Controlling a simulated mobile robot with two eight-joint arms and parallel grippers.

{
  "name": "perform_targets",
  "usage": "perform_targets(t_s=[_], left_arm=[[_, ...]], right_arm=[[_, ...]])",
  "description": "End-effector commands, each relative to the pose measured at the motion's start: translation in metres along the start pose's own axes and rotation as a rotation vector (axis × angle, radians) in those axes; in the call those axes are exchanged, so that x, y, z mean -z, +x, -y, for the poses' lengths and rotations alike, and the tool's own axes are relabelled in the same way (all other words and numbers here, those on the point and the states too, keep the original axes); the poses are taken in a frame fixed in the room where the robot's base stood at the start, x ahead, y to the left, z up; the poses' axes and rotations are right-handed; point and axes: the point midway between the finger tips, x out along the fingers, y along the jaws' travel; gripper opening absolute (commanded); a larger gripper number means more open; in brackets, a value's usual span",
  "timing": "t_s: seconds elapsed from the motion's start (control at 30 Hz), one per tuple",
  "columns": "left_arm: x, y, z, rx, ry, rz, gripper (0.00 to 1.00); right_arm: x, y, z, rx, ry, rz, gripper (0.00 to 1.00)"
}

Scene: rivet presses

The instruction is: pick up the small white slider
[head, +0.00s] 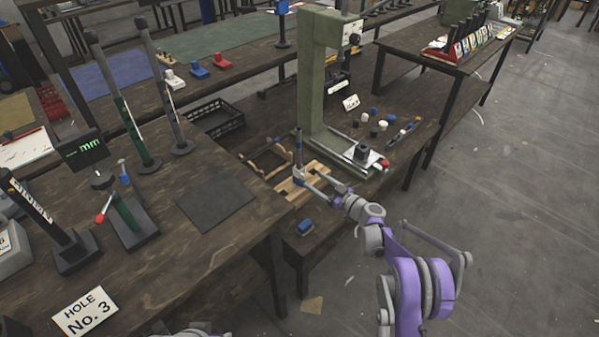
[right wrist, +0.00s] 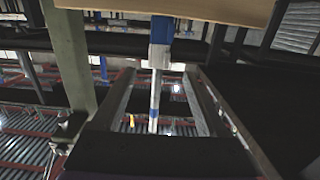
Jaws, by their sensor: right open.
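My right gripper (head: 310,180) is open in front of the green press, over a light wooden board. In the right wrist view its two fingers (right wrist: 159,75) are spread, with nothing clamped between them. A small white block (right wrist: 159,53), which looks like the white slider, sits on a blue and white post (right wrist: 155,105). It shows between the fingertips in that picture, without visible contact; its depth is hard to judge. In the head view an upright post (head: 298,145) stands at the fingertips, with a pale part low on it partly hidden by the gripper.
The green press (head: 318,85) stands just behind the right gripper. Small knobs (head: 373,125) lie to its right. A blue block (head: 305,227) lies at the bench's front edge. A black crate (head: 215,118) and a wooden frame (head: 268,158) are to the left.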

Motion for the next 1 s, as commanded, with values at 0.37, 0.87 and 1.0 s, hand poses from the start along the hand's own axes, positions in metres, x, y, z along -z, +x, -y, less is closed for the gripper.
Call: perform_targets(t_s=[0.37,0.87,1.0], left_arm=[[-0.003,0.009,0.000,0.000,0.000,0.003,0.50],[-0.006,0.020,0.000,0.000,0.000,0.007,0.50],[-0.006,0.020,0.000,0.000,0.000,0.007,0.50]], right_arm=[[0.000,0.041,0.000,0.002,0.002,0.001,0.76],[0.004,0.083,-0.003,0.000,0.001,0.002,0.76],[0.004,0.083,-0.003,0.000,0.002,0.002,0.64]])
